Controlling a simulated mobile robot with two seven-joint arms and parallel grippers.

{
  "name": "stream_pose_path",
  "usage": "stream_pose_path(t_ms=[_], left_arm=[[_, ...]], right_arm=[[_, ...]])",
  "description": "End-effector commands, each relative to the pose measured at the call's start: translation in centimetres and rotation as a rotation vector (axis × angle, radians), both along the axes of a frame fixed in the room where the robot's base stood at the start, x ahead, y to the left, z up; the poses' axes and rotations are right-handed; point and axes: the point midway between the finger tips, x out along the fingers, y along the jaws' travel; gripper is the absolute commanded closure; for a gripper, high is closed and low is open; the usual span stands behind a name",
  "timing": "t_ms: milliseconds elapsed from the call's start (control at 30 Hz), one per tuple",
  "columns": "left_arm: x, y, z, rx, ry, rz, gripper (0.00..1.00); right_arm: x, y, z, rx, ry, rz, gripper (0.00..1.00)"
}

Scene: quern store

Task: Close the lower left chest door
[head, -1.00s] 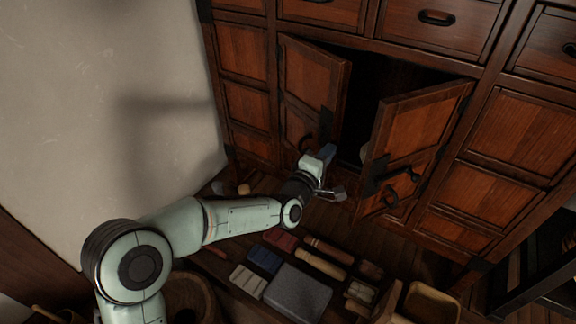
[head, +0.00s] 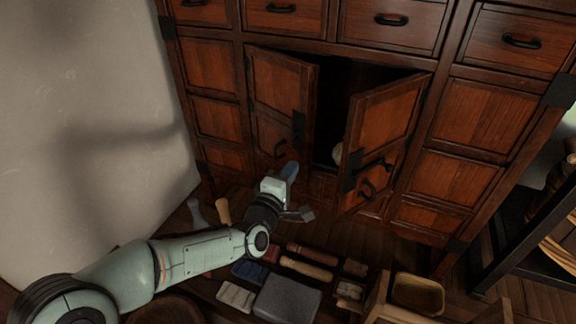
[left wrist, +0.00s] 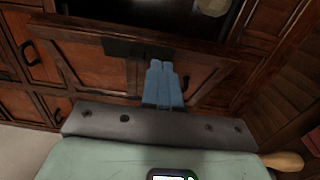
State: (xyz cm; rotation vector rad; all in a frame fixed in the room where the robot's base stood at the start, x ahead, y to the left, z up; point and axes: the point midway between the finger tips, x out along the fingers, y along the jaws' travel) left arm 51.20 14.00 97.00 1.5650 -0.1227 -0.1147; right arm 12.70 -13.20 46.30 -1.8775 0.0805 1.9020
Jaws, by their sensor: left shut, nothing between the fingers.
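The lower left chest door (head: 277,100) is a reddish-brown panelled door with black metal fittings, standing ajar. The right door (head: 382,140) beside it is also swung outward, with a dark gap between them. My left gripper (head: 289,171) is low in front of the left door, near its lower free corner. Its blue fingers are together and empty; they also show in the left wrist view (left wrist: 163,84), in front of a wooden door panel with a dark metal plate. I cannot tell whether they touch the door. My right gripper is not in view.
A pale round object (head: 337,153) sits inside the cabinet. Below are a grey block (head: 287,299), wooden rollers (head: 306,269) and a wooden bowl (head: 417,293). A dark-framed rack (head: 530,240) stands at right, a plain wall (head: 90,120) at left.

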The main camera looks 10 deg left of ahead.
Motion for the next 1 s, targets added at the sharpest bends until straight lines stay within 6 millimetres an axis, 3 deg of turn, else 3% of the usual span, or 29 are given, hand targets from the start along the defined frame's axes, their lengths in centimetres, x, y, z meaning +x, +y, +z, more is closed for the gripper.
stream_pose_path(t_ms=[100,300,533,667,800,1000], left_arm=[[-2.7,-0.8,0.0,0.001,0.0,-0.003,1.0],[-5.7,-1.5,0.0,0.0,0.0,-0.002,1.0],[-6.2,-0.9,1.0,0.084,-0.04,-0.008,1.0],[-5.2,1.1,3.6,0.344,-0.157,-0.038,1.0],[-4.4,3.7,5.7,0.747,-0.307,-0.095,1.0],[-4.4,6.5,5.8,1.241,-0.463,-0.208,1.0]], right_arm=[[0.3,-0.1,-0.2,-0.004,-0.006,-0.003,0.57],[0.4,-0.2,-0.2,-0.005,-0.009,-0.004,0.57],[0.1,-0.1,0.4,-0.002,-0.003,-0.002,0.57],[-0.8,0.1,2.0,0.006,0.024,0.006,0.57],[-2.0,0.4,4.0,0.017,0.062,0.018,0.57],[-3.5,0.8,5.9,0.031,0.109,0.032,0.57]])
